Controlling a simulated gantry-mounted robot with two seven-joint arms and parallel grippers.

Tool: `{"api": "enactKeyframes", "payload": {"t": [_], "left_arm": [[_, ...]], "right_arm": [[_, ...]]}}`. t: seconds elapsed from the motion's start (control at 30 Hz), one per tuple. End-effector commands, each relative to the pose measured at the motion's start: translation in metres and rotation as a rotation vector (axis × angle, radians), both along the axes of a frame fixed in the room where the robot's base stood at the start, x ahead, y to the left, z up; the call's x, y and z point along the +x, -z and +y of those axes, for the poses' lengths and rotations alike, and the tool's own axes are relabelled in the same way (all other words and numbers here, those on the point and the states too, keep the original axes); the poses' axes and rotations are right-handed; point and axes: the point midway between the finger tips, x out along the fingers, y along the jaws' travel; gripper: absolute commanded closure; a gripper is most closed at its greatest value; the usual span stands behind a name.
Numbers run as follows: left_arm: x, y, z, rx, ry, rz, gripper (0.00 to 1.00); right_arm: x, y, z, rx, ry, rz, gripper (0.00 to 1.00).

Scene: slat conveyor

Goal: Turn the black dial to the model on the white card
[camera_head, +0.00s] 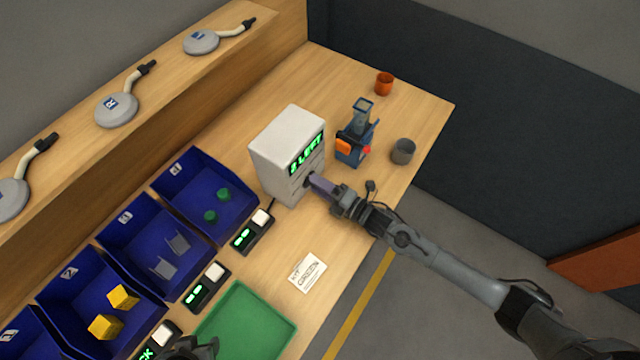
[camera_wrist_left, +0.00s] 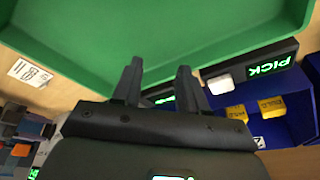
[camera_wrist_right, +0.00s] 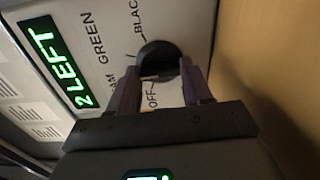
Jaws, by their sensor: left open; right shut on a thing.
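The black dial (camera_wrist_right: 158,60) is on the front of the white box (camera_head: 278,152). In the right wrist view, printed labels including GREEN, BLACK and OFF surround it. My right gripper (camera_head: 313,182) is shut on the dial, one finger on each side, also in the right wrist view (camera_wrist_right: 160,80). I cannot tell surely which label the dial points to. The white card (camera_head: 307,272) lies flat on the table; its print is too small to read. It also shows in the left wrist view (camera_wrist_left: 30,72). My left gripper (camera_wrist_left: 158,80) is open and empty over the green tray (camera_wrist_left: 200,35).
The box's green display (camera_wrist_right: 58,62) reads 2 LEFT in the right wrist view. Blue bins (camera_head: 205,170) with small parts line the left, with lit pick modules (camera_head: 252,232) before them. A blue device (camera_head: 355,140), orange cup (camera_head: 384,83) and grey cup (camera_head: 403,151) stand behind.

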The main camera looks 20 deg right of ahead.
Motion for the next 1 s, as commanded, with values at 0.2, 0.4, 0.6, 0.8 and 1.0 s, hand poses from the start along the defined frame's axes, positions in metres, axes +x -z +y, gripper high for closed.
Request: {"api": "enactKeyframes", "payload": {"t": [0.2,0.4,0.6,0.8,1.0], "left_arm": [[0.0,-0.0046,-0.0008,-0.004,-0.002,0.0,0.57],[0.0002,-0.0068,-0.0026,-0.011,-0.007,0.0,0.57],[0.0001,-0.0079,-0.0033,-0.014,-0.009,0.0,0.57],[0.0002,-0.008,-0.0029,-0.012,-0.008,0.0,0.57],[0.0,-0.0078,-0.0014,-0.007,-0.004,0.0,0.57]], "right_arm": [[0.0001,-0.0013,-0.0002,0.138,0.0,0.091,0.82],[-0.0001,-0.0007,0.0001,0.226,0.0,0.15,0.82],[0.0001,-0.0006,-0.0003,0.271,0.0,0.18,0.82],[0.0001,-0.0004,-0.0003,0.285,0.0,0.191,0.82],[0.0,-0.0004,-0.0002,0.285,0.0,0.191,0.82]]}}
